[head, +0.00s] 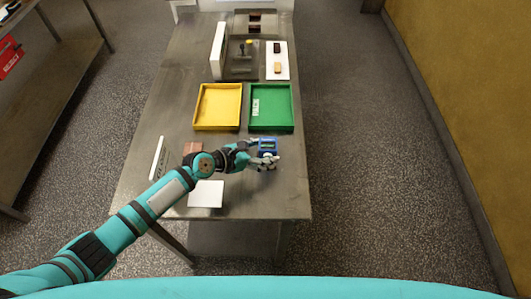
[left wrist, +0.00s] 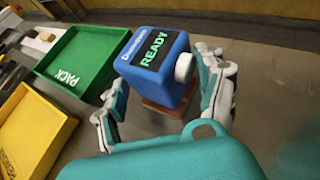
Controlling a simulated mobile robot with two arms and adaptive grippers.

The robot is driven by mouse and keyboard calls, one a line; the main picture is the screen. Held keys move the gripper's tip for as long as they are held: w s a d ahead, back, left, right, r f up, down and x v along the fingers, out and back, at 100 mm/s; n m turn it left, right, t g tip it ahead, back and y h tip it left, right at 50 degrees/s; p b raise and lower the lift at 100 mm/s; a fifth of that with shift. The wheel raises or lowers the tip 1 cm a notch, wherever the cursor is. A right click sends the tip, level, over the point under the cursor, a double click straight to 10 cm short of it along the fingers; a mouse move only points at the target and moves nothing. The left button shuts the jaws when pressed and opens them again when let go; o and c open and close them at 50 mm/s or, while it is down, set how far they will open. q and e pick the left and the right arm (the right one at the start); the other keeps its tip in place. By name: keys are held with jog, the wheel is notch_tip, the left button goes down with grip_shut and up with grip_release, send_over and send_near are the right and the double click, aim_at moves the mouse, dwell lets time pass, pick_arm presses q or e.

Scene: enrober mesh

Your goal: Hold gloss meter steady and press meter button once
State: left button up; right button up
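The blue gloss meter (head: 268,146) stands near the right edge of the steel table. In the left wrist view the meter (left wrist: 140,62) shows a screen reading READY in green and a white round button (left wrist: 183,67) on its right side. A brown-red block (left wrist: 160,114) shows under it. My left gripper (head: 256,153) has its fingers spread on either side of the meter. In the left wrist view the left gripper (left wrist: 160,72) looks open, with the right finger close to the button; whether either finger touches is unclear. My right gripper is out of view.
A yellow tray (head: 218,127) and a green tray (head: 271,128) marked PACK stand just beyond the meter. A white square (head: 206,194), a brown block (head: 192,148) and an upright white panel (head: 157,158) are near my left arm. The table's right edge is close.

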pick_arm(q)
jog(key=shift+w+d+f, duration=0.15)
jog(key=shift+d+f, duration=0.05)
jog(key=shift+d, duration=0.05)
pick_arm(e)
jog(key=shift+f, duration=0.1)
pick_arm(q)
jog(key=shift+o, duration=0.2)
jog(key=c, duration=0.4)
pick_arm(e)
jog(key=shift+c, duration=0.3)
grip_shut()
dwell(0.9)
